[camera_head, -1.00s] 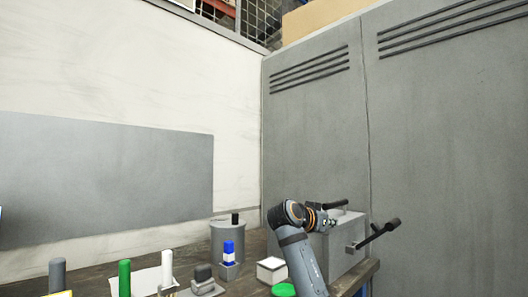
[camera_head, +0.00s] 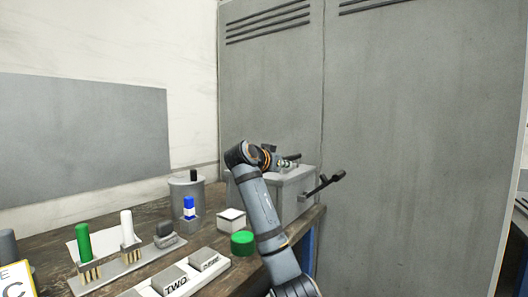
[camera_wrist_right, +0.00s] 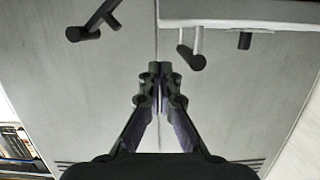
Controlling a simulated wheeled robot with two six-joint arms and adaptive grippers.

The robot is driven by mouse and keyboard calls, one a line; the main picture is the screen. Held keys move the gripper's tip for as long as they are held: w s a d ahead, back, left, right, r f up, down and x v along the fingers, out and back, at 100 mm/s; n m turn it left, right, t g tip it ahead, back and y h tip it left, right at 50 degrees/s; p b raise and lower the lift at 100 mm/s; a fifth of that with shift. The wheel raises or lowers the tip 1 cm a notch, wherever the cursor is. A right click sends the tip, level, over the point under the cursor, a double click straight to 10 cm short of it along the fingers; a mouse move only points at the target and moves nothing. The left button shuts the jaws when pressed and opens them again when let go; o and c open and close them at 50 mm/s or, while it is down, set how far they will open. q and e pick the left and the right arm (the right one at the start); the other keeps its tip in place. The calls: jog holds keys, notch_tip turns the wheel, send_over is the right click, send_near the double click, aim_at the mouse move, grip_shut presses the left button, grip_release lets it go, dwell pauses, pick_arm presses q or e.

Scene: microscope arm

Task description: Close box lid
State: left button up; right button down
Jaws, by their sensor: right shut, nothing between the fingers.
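The grey box (camera_head: 296,199) stands at the far right end of the table. A dark lever with a knob (camera_head: 325,184) sticks out from its right side, and the lever also shows at the upper left of the right wrist view (camera_wrist_right: 95,22). The box top looks flat, but my arm covers part of it, so I cannot tell how the lid sits. My right gripper (camera_head: 292,160) is over the top of the box, partly hidden by its own wrist. In the wrist view its fingertips (camera_wrist_right: 160,70) are together and empty, apart from the handles. My left gripper is out of view.
A grey cylinder (camera_head: 186,196), a blue-and-white marker (camera_head: 189,207), a small white box (camera_head: 232,218) and a green lid (camera_head: 243,243) stand left of my arm. Marker holders and labelled blocks (camera_head: 175,280) are nearer. A tall grey cabinet (camera_head: 420,130) rises behind.

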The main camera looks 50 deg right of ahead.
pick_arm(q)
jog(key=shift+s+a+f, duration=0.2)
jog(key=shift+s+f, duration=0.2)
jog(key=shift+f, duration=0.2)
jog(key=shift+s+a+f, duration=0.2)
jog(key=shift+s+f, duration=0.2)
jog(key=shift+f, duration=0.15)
pick_arm(e)
jog(key=w+v, duration=0.1)
jog(key=v, duration=0.9)
jog(key=shift+s, duration=0.45)
jog(key=shift+r, duration=0.1)
